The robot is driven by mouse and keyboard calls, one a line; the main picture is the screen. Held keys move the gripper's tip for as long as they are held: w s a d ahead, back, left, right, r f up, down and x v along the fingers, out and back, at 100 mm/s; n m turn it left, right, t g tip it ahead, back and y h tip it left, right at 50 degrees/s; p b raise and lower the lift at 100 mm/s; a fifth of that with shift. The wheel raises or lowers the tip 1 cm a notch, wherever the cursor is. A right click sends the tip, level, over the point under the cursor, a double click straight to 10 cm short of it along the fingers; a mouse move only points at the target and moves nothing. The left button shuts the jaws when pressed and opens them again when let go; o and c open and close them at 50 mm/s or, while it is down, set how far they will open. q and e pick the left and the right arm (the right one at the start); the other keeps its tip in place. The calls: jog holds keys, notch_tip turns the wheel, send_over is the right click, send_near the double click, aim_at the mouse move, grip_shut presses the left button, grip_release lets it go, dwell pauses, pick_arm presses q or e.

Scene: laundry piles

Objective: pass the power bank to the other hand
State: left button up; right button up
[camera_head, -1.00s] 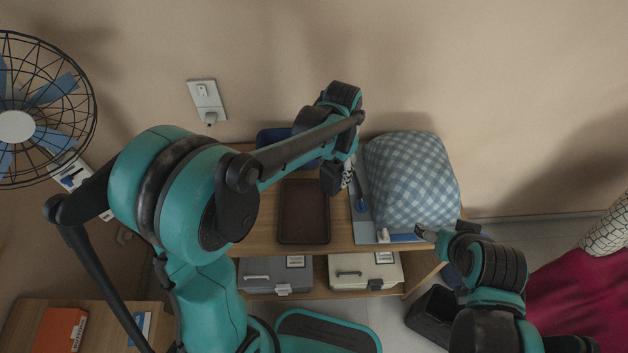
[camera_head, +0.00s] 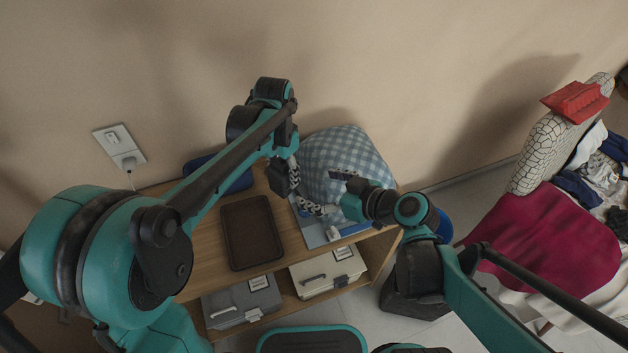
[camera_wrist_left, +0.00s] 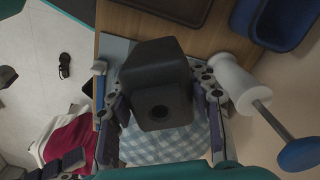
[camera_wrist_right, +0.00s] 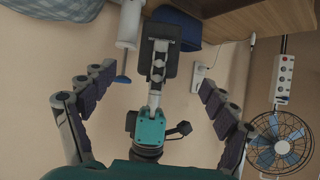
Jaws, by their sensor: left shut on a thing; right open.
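The power bank (camera_head: 279,177) looks like a dark block in my left gripper (camera_head: 291,171), above the shelf top. In the left wrist view the dark block (camera_wrist_left: 158,75) sits between the two fingers. In the right wrist view a dark slab (camera_wrist_right: 182,62) shows partly behind a left finger, ahead of my right gripper (camera_wrist_right: 155,110). My right gripper (camera_head: 328,193) is open and empty, with its fingers spread, just right of the left gripper. The right fingers are apart from the power bank. Its side toward the left palm is partly hidden.
Below are a wooden shelf unit with a brown tray (camera_head: 252,232), a checkered cushion (camera_head: 345,160) and a blue bin (camera_head: 218,172). A fan (camera_wrist_right: 280,140) stands farther off. A clothes-covered chair (camera_head: 545,230) is at right.

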aim_at(280, 171)
jog(key=shift+n+y, duration=0.7)
jog(key=x, duration=0.4)
jog(key=r+x, duration=0.1)
jog(key=x, duration=0.7)
jog(key=shift+w+a+r, duration=0.25)
jog(key=shift+w+a, duration=0.25)
jog(key=shift+w, duration=0.1)
jog(key=c, duration=1.5)
pick_arm(q)
jog(key=o, duration=1.5)
pick_arm(e)
jog(key=shift+s+t, duration=0.1)
jog(key=shift+t, duration=0.2)
